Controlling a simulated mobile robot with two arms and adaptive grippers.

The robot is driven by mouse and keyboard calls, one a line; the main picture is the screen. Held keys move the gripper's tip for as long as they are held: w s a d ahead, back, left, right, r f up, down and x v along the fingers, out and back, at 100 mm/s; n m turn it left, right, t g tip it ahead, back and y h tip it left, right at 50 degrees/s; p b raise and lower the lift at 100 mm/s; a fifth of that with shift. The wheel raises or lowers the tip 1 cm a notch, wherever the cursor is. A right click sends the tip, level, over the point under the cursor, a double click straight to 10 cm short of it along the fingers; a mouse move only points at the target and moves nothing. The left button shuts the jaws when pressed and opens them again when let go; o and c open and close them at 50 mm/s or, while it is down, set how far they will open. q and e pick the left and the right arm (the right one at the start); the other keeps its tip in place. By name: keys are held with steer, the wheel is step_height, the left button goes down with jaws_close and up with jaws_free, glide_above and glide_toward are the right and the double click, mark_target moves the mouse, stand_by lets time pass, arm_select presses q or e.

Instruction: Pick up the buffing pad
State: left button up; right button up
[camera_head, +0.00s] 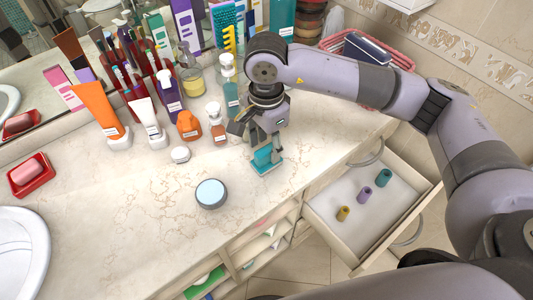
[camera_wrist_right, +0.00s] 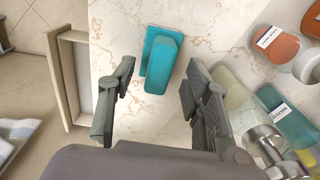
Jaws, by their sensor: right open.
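The buffing pad (camera_head: 266,160) is a teal block with a flat base and a raised grip, lying on the marble counter near its front edge. In the right wrist view the pad (camera_wrist_right: 163,62) lies ahead between the lines of the two fingers. My right gripper (camera_head: 262,138) points down just above the pad and partly covers it in the head view. Its dark fingers (camera_wrist_right: 158,85) are spread wide, with nothing held between them. My left gripper is not in view.
Bottles (camera_head: 232,96), tubes (camera_head: 98,106) and jars crowd the back of the counter. A round tin (camera_head: 211,194) sits left of the pad.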

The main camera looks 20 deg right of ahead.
mark_target(267, 149)
step_height(267, 149, down, 2)
steer(key=shift+f+p, duration=0.2)
steer(key=shift+p, duration=0.15)
steer(key=shift+f, duration=0.45)
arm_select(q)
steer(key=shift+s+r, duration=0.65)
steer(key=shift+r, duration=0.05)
arm_select(e)
jaws_close()
